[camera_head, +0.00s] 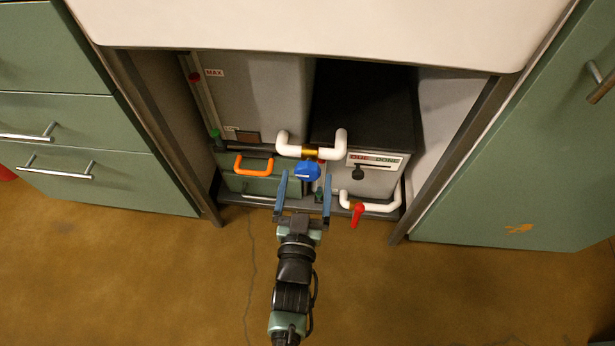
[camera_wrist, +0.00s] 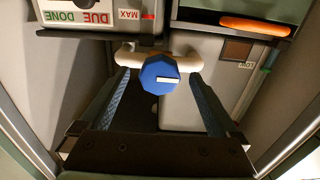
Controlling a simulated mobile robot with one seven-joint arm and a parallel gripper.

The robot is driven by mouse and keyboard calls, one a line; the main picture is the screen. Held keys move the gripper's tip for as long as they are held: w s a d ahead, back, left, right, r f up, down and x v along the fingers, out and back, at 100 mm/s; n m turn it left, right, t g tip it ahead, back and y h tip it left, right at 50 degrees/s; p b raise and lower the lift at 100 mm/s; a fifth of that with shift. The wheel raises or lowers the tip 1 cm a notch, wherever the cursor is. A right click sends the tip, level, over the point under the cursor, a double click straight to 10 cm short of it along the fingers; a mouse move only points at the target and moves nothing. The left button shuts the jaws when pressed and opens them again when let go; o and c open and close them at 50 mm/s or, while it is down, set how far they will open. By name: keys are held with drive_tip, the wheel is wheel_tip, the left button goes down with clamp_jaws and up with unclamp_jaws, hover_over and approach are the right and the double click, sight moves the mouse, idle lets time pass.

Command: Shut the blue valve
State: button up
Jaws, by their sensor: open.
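The blue valve (camera_head: 308,172) is a faceted blue knob on a white pipe (camera_head: 335,150) with a brass-coloured middle, under the white counter. In the wrist view the blue knob (camera_wrist: 160,75) shows face on, with a short white bar across its face. My gripper (camera_head: 305,180) is open, its two blue fingers pointing at the knob from the front. In the wrist view the fingers (camera_wrist: 163,88) stand to the left and right of the knob, with a gap visible on each side. The knob appears near the fingertips; I cannot tell the exact depth.
A red valve handle (camera_head: 357,213) sits on a lower white pipe (camera_head: 382,205) to the right. An orange handle (camera_head: 254,163) is at the left. Green cabinets (camera_head: 100,150) flank the recess.

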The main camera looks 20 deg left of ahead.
drive_tip(key=shift+b+x, duration=0.35)
drive_tip(key=shift+x, duration=1.05)
drive_tip(key=c, duration=1.3)
